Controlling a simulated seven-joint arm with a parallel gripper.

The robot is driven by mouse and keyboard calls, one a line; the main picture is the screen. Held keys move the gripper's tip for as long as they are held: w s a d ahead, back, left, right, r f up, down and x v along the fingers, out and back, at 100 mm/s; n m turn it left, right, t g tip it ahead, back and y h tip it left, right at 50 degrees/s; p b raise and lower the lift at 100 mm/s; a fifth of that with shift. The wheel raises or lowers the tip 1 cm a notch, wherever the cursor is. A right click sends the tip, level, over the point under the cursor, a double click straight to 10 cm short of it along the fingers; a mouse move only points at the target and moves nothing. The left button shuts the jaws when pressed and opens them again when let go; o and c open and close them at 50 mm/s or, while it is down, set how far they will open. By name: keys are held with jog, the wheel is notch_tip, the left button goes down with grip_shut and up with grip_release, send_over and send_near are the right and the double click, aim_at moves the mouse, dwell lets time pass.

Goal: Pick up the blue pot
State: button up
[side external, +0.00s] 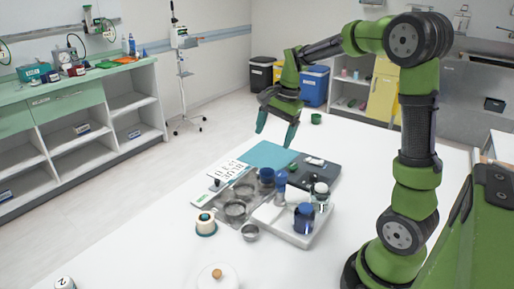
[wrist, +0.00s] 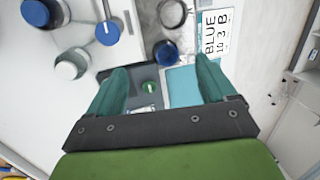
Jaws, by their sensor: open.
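Several blue things stand on the white table. A small dark blue pot (side external: 266,175) stands at the back end of a row of metal cups; it also shows in the wrist view (wrist: 165,54). A taller blue item (side external: 281,181) stands to its right; its round blue top shows in the wrist view (wrist: 108,33). A larger blue jar (side external: 304,218) stands on a white tray (side external: 290,238). I cannot tell for sure which one the task means. My gripper (side external: 276,130) is open and empty, above the table's far part. In the wrist view the gripper (wrist: 162,72) has nothing between its fingers.
A teal mat (side external: 270,153) and a dark tray (side external: 325,171) lie behind the pots. A white-lidded jar (side external: 321,188) stands close right of the blue items. A BLUE card (wrist: 211,33) lies beside the metal cups (side external: 235,210). A green cup (side external: 316,118) stands at the back.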

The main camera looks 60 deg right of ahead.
jog(key=w+d+f+m+g, duration=0.1)
jog(key=w+d+f+m, duration=0.15)
jog(key=d+m, duration=0.35)
jog(key=m, duration=0.4)
send_over(268, 169)
jog(key=s+a, duration=0.1)
jog(key=a, duration=0.1)
jog(key=f, duration=0.9)
jog(key=shift+s+d, duration=0.15)
jog(key=shift+d, duration=0.05)
jog(key=shift+a+f, duration=0.2)
jog(key=shift+f, duration=2.5)
jog(key=c, duration=1.1)
